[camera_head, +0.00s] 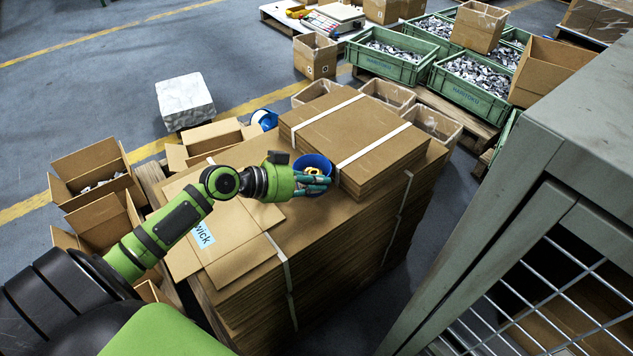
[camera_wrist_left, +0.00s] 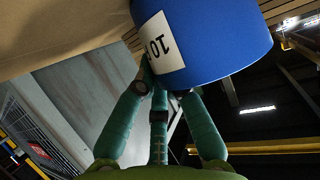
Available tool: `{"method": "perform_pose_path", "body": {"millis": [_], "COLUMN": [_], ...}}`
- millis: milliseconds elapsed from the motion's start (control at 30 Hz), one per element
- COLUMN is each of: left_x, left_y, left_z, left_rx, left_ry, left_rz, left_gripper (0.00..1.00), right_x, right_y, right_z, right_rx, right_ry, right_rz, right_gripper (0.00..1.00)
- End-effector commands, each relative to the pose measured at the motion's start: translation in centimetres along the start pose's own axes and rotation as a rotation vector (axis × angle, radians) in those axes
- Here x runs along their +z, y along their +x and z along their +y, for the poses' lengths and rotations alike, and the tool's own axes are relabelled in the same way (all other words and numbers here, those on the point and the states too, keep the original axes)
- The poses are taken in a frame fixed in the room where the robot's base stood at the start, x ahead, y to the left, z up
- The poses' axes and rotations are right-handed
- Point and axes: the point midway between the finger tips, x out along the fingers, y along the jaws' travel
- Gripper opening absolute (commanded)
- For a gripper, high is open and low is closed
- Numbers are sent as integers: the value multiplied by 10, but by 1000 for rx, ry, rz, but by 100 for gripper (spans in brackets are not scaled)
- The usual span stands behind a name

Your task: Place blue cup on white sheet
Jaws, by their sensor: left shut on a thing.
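The blue cup (camera_head: 313,162) is at the end of my left arm, over the cardboard stack, with something yellow showing inside its rim. My left gripper (camera_head: 322,181) is shut on it, with green fingers on its near side. In the left wrist view the cup (camera_wrist_left: 225,35) is large and tilted, with a white label marked "10", and the fingers (camera_wrist_left: 165,92) meet it. Whether its base touches the cardboard is hidden. My right gripper is not in view.
A strapped upper pile of cardboard (camera_head: 355,130) stands right behind the cup. Open boxes (camera_head: 95,170) stand at the left, and a grey metal cage (camera_head: 560,200) rises at the right. Green crates of parts (camera_head: 390,60) are at the back. Cardboard in front of the cup is clear.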

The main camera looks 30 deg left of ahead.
Motion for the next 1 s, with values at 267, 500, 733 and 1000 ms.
{"method": "perform_pose_path", "body": {"millis": [267,500,733,1000], "left_x": [1,1,2,3], "left_y": [0,0,-12,-60], "left_z": [0,0,-1,1], "left_rx": [0,0,-1,1], "left_ry": [-1,0,0,-1], "left_rz": [-2,-1,-4,-7], "left_gripper": [38,38,38,38], "right_x": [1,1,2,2], "right_y": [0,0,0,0], "right_z": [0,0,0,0], "right_rx": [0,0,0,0], "right_ry": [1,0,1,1], "right_rz": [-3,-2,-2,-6], "right_gripper": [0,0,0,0]}}
